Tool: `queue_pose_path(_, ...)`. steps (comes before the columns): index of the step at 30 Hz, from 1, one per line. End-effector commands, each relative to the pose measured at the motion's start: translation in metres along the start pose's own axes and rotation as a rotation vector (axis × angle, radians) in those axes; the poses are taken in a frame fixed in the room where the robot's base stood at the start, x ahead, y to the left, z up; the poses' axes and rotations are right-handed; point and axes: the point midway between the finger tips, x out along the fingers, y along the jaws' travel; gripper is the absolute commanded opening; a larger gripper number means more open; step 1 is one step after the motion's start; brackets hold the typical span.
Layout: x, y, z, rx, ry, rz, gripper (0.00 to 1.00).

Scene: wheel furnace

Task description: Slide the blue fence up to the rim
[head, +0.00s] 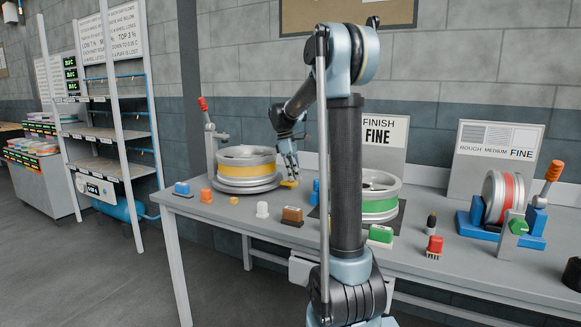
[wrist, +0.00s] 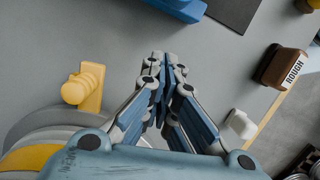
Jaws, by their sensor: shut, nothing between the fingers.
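A blue piece (head: 316,187), which I take for the fence, stands on the bench between the yellow-banded wheel (head: 246,163) and the green-banded wheel (head: 380,196). My column partly hides it. In the wrist view its blue body (wrist: 182,8) is cut by the top edge, beyond my fingertips. My gripper (head: 293,177) is shut and empty, pointing down just right of the yellow-banded wheel. In the wrist view the closed fingertips (wrist: 165,60) are apart from the blue piece. The wheel's rim (wrist: 45,135) shows at lower left.
A yellow knobbed piece (wrist: 90,90) sits beside the wheel, left of my fingers. A brown ROUGH block (wrist: 283,68) and a white piece (wrist: 238,124) lie to the right. A dark mat (wrist: 235,10) is at the top. Grey bench between is clear.

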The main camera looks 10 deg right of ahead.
Motion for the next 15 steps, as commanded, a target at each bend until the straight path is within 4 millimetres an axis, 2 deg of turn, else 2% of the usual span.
queue_pose_path(2,0.013,0.000,0.002,0.002,0.000,0.000,0.00)
queue_pose_path(7,0.016,0.000,0.026,0.003,0.000,-0.001,0.00)
queue_pose_path(15,0.019,0.000,0.039,0.001,0.000,0.000,0.00)
